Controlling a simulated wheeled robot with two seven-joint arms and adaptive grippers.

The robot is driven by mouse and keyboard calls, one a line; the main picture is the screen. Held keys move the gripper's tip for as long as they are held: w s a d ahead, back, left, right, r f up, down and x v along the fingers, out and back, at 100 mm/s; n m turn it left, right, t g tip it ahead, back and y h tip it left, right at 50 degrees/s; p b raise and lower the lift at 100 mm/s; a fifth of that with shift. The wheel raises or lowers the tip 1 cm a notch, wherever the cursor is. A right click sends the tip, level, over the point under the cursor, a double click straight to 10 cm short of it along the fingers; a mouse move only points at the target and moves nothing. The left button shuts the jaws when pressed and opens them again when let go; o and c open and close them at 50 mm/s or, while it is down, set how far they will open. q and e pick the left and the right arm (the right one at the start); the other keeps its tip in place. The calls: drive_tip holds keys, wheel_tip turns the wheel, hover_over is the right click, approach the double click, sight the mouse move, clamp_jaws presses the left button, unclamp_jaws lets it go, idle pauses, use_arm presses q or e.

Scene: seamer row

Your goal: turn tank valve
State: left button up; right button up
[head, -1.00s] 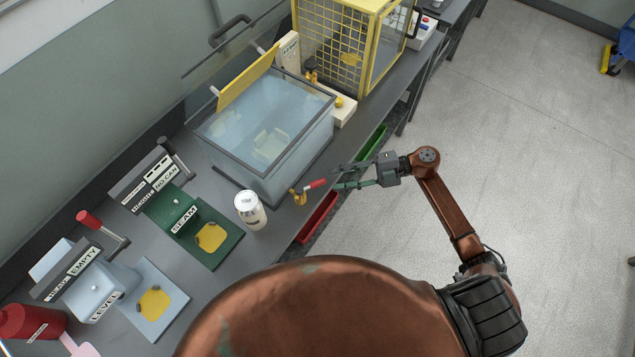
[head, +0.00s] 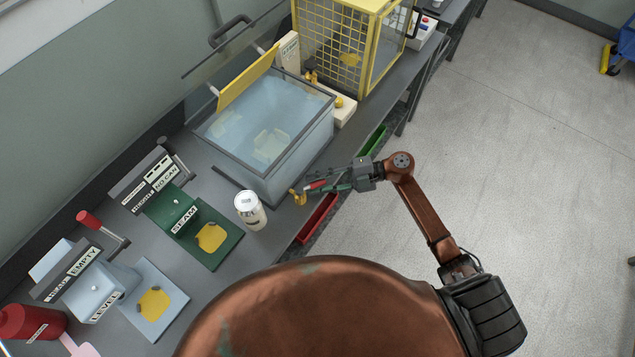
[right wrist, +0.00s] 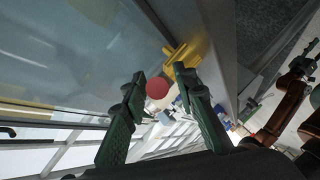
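The glass water tank (head: 272,140) stands on the bench. Its brass-yellow valve (head: 299,198) sticks out at the front lower corner, with a red handle (head: 317,185) pointing right. In the right wrist view the valve (right wrist: 184,58) lies just beyond the fingertips, and the round red handle end (right wrist: 157,88) shows between them. My right gripper (head: 318,182) is open, its green fingers on either side of the red handle; gaps show beside the handle in the right wrist view (right wrist: 159,79). Contact cannot be told. My left gripper is not in view.
A white can (head: 250,210) stands left of the valve. A green seam station (head: 223,245) and a blue level station (head: 170,305) are further left. A yellow cage (head: 335,50) stands behind the tank. A red bin (head: 318,220) and a green bin (head: 375,140) sit below the bench edge.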

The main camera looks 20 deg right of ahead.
clamp_jaws()
idle(0.5)
